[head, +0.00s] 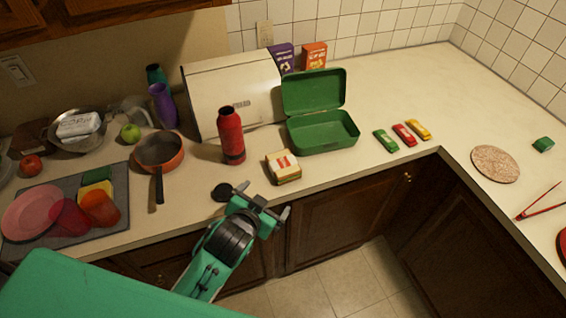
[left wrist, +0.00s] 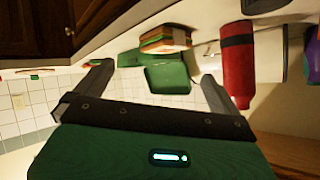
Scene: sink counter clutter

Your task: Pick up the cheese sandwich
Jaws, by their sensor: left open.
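The cheese sandwich (head: 283,167) sits on the counter near its front edge, in front of the open green lunch box (head: 323,132). It has a red and white label on top. In the left wrist view the sandwich (left wrist: 166,40) shows beyond the fingers, upside down. My left gripper (head: 263,199) is at the counter's front edge, to the left of and nearer than the sandwich. Its fingers are spread, with nothing between them, and apart from the sandwich. My right gripper is not in view.
A red bottle (head: 231,136) stands left of the sandwich, and a black lid (head: 222,192) lies beside my left gripper. A pan (head: 159,152) is further left.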

